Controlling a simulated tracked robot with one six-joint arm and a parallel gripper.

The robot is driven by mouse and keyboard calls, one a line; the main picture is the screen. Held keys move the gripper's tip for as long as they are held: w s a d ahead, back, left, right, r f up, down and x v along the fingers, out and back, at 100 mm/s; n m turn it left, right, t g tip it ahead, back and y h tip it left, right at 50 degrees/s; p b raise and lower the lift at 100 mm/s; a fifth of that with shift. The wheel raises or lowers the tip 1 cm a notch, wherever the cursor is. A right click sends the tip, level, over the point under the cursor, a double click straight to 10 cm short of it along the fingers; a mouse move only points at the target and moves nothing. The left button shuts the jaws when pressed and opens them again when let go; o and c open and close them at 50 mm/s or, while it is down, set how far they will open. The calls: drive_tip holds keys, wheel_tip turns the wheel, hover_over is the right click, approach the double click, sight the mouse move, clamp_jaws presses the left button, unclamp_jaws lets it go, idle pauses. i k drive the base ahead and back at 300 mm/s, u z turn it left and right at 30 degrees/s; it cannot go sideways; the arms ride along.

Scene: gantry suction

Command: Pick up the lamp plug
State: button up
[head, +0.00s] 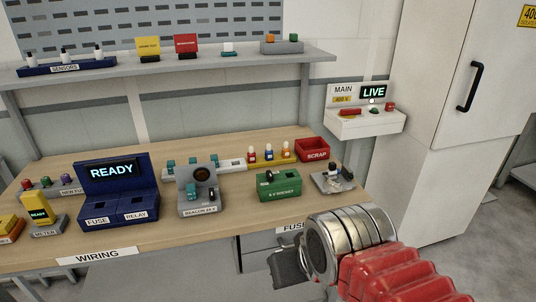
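No piece bears a readable lamp plug label, so I cannot tell for sure which one it is. A teal plug-like piece (191,191) sits at the front of the grey beacon stand (201,209), which has a dark round lamp (202,174). Small teal pieces (171,167) stand in a pale rack behind it. A green socket block (279,186) is to the right of the beacon stand. My gripper (288,268) shows as a dark part beyond my silver wrist at the bottom, in front of the bench edge. Its fingers are unclear, and I see nothing held.
The wooden bench (150,236) also holds a blue READY unit (118,190), a yellow meter (39,208), a red scrap bin (312,149) and a small grey stand (327,186). A shelf (190,62) runs above. A white MAIN box (365,122) reads LIVE.

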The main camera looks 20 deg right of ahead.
sight(269, 152)
drive_tip(key=u, duration=0.05)
drive_tip(key=i, duration=0.95)
drive_tip(key=z, duration=0.05)
